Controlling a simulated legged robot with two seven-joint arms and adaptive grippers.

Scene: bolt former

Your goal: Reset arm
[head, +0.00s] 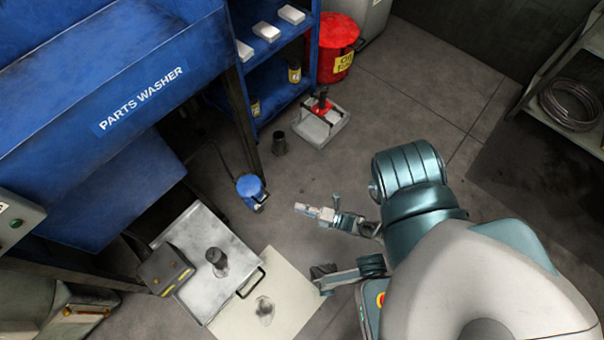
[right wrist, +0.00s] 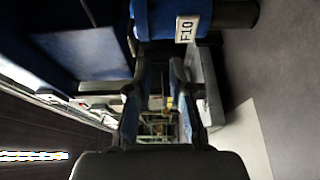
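The right arm is teal and pale grey and comes in from the right of the head view. My right gripper (head: 318,243) has its fingers spread apart, with nothing seen between them. It hangs over the grey floor, above and right of a pale mat. In the right wrist view the gripper (right wrist: 156,75) also shows both fingers apart with an empty gap. My left gripper is in neither view.
A blue parts washer (head: 150,85) fills the left. A blue can (head: 250,190), red bin (head: 338,48) and shelf unit (head: 272,75) stand farther back.

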